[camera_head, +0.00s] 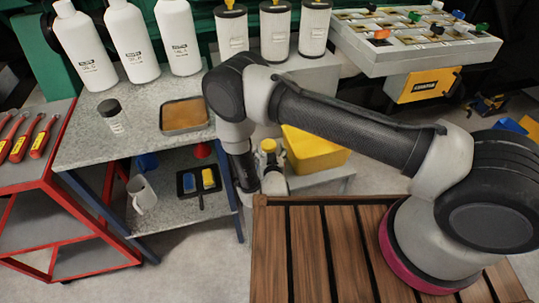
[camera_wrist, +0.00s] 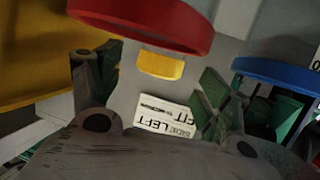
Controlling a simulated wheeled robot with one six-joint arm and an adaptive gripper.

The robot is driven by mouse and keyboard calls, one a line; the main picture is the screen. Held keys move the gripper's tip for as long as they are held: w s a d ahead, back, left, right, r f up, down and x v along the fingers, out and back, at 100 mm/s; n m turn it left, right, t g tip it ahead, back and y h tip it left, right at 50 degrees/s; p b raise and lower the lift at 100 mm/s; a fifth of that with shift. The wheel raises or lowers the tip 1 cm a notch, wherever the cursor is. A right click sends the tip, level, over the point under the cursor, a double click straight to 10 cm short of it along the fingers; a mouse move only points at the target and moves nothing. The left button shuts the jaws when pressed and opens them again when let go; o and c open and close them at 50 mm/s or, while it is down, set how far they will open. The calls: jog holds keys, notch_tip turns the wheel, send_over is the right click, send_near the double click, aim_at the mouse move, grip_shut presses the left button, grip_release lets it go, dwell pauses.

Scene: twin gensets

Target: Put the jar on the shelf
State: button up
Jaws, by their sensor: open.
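The jar (camera_head: 114,120), small and clear with a black lid, stands upright on the grey speckled top of the blue-legged bench (camera_head: 75,150). Below that top is a lower shelf (camera_head: 190,212) holding a few things. My gripper (camera_wrist: 155,88) is open in the wrist view, its two fingers apart with nothing held between them. In the head view my arm reaches down at the right end of the bench, and the fingers cannot be made out there. The gripper is well right of the jar. The jar does not show in the wrist view.
A tan tray (camera_head: 184,115) lies right of the jar, with white bottles (camera_head: 123,40) behind. A mug (camera_head: 142,194) and a black tray with sponges (camera_head: 188,190) occupy the lower shelf. A red ring (camera_wrist: 150,20) and blue ring (camera_wrist: 275,75) are near my fingers.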

aim_at(269, 149)
jog(key=x, duration=0.3)
jog(key=shift+w+f, duration=0.1)
jog(key=shift+w, duration=0.15)
jog(key=shift+c, duration=0.3)
jog(key=c, duration=1.1)
jog(key=shift+a, duration=0.1)
